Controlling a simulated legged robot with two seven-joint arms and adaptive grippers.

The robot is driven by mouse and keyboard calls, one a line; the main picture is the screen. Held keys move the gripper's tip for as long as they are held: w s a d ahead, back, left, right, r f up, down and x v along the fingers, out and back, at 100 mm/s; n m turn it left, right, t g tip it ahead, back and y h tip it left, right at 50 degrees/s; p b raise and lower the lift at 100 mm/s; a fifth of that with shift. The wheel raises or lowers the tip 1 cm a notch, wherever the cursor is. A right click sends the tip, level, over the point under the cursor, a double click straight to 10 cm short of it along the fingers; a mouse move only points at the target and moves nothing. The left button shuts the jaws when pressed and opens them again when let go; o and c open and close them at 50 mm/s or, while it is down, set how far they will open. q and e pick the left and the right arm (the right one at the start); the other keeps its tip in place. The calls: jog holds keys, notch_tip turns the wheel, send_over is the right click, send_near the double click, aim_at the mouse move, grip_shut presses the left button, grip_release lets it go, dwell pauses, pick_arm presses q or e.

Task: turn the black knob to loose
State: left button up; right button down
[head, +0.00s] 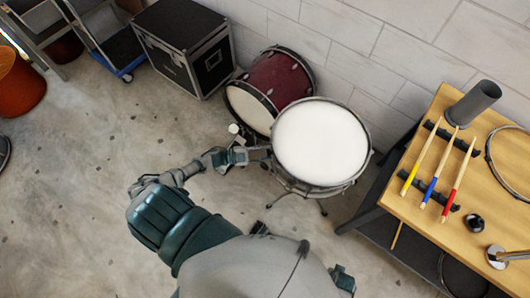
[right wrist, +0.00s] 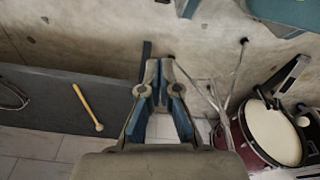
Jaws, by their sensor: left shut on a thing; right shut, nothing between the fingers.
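A white-headed snare drum (head: 320,142) stands on a metal stand in the middle of the head view. My left gripper (head: 248,153) reaches to the drum's left side and is shut on a small part there. The fingers hide that part, so I cannot make out a black knob between them. A small round black object (head: 474,222) lies on the wooden table, well away from both grippers. My right gripper (right wrist: 162,68) is shut and empty in the right wrist view, with stand legs beyond it.
A dark red drum (head: 283,78) lies behind the snare and also shows in the right wrist view (right wrist: 272,132). A black case (head: 182,42) stands at the wall. The wooden table (head: 415,205) holds several sticks and a grey cup (head: 474,102).

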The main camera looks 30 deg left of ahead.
pick_arm(q)
jog(key=shift+s+a+f+n, duration=0.1)
jog(key=shift+f+n, duration=0.2)
jog(key=shift+n, duration=0.9)
pick_arm(e)
jog(key=shift+s+f, duration=0.35)
jog(key=shift+f, duration=0.35)
pick_arm(q)
jog(key=o, duration=1.1)
pick_arm(e)
jog(key=shift+w, duration=0.1)
pick_arm(q)
jog(key=shift+a, duration=0.1)
pick_arm(e)
jog(key=shift+a, duration=0.15)
pick_arm(q)
jog(key=v, duration=1.2)
